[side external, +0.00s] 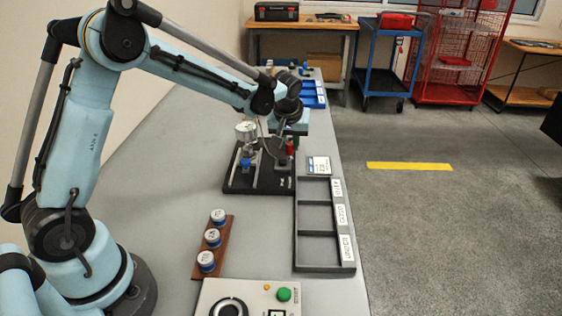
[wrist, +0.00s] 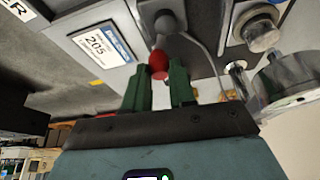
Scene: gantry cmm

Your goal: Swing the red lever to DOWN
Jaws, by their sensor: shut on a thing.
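The red lever (side external: 290,147) stands at the right of a black-based fixture (side external: 235,186) on the grey table. In the wrist view its round red knob (wrist: 158,62) sits at the tips of my gripper's two green fingers. My gripper (wrist: 159,76) is shut on the knob. In the side view my gripper (side external: 288,132) reaches down to the lever from above and partly hides it. The lever's shaft and pivot are mostly hidden, and I cannot read its position marks.
A dial gauge (side external: 246,130) stands close left of the lever; it shows in the wrist view (wrist: 292,78). A three-compartment tray (side external: 297,245) and a "205" label (wrist: 97,44) are nearby. A brown rack (side external: 227,228) holds three pieces. The table's middle left is clear.

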